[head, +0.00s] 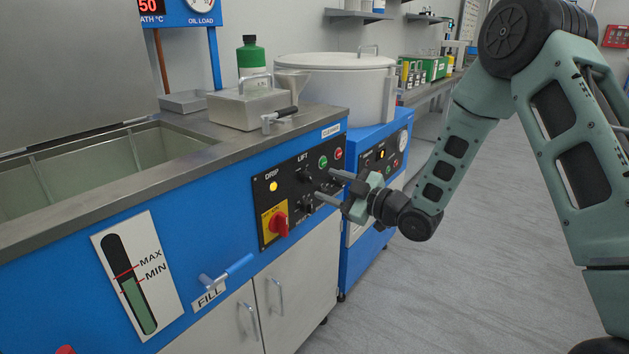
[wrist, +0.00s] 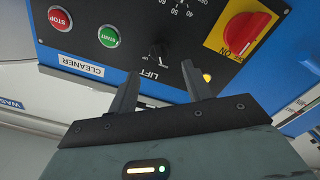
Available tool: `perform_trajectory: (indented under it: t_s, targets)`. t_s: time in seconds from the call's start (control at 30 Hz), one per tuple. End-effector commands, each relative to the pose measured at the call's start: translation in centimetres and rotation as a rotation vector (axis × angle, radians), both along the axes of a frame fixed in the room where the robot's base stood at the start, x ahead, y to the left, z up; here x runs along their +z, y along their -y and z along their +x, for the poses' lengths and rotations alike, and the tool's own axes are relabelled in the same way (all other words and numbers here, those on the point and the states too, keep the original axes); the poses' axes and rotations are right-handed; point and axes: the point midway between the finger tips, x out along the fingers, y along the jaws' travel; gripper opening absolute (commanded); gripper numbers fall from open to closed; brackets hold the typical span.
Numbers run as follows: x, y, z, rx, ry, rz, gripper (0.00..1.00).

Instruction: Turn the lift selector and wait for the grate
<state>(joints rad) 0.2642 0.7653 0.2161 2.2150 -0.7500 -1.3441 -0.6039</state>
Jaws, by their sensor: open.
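The lift selector is a small black knob (head: 303,174) under the LIFT label on the black control panel (head: 262,209). The knob also shows in the wrist view (wrist: 158,52), between and beyond my fingertips. My gripper (head: 329,185) is open and empty in front of the panel, its two fingers pointing at it. In the wrist view the fingers (wrist: 160,69) stand either side of the LIFT label, apart from the knob as far as I can tell. The yellow DRIP lamp (head: 272,186) looks lit. I cannot make out a grate in the open tank (head: 105,163).
A red switch on a yellow plate (head: 278,224) and green (head: 323,162) and red (head: 338,153) buttons surround the knob. A blue FILL handle (head: 228,272) sticks out below. A white lidded pot (head: 335,82) stands behind. The floor to the right is clear.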

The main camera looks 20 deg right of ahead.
Motion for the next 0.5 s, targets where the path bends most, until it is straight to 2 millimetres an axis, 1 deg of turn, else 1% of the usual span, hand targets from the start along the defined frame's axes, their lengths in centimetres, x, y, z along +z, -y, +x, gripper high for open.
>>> perform_trajectory:
  t_s: [0.03, 0.2, 0.33, 0.5]
  targets:
    - [0.0, -0.6, 0.9, 0.001, 0.002, 0.000, 0.50]
    - [-0.1, -2.2, 3.0, 0.000, -0.001, 0.001, 0.50]
    - [0.0, -2.9, 4.0, 0.001, 0.000, 0.000, 0.50]
    - [0.0, -3.2, 4.5, -0.001, -0.001, 0.000, 0.50]
